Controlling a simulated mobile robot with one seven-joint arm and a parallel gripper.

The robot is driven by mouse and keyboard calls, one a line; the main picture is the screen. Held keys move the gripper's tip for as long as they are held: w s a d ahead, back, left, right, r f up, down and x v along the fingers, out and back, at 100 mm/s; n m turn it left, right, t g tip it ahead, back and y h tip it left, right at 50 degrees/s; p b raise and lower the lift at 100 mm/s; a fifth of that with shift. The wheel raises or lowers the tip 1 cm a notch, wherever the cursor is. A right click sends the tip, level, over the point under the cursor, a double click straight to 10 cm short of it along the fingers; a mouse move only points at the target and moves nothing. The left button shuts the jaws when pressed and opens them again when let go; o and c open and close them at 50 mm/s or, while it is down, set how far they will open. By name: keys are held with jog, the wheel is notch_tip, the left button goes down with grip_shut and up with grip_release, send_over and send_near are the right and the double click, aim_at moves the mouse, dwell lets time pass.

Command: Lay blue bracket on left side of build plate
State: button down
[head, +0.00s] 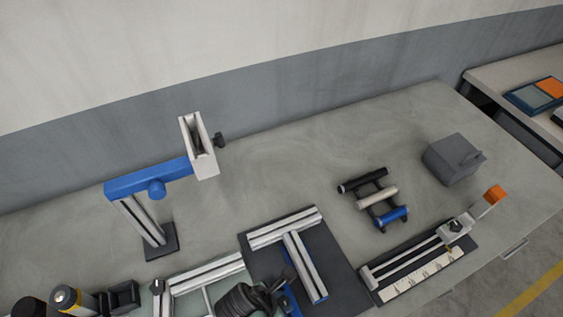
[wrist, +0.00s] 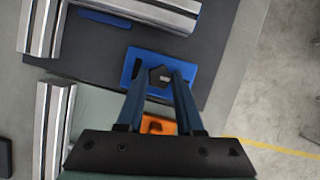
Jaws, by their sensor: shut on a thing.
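The dark grey build plate (head: 335,262) carries silver rails (head: 285,228) in a T shape. My gripper (head: 284,281) is low over the plate's near left part in the head view. In the wrist view its fingers (wrist: 160,77) are shut on a blue bracket (wrist: 132,66), with a dark hexagonal knob between the tips. The bracket is over the dark plate near its edge; whether it touches the plate cannot be told. A second blue piece (wrist: 105,18) lies beside a rail. My fingers hide part of the held bracket.
A blue-armed stand (head: 147,180) rises at the left. A rack of small rollers (head: 375,195), a grey box (head: 453,160) and a ruled rail fixture (head: 425,270) stand to the right. Dark cylinders (head: 70,299) stand at the near left. The bench's back middle is clear.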

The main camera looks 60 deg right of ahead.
jog(key=c, duration=0.5)
grip_release()
jog(key=shift+f, duration=0.15)
jog(key=shift+c, duration=0.2)
jog(key=v, duration=1.2)
jog(key=shift+r, duration=0.2)
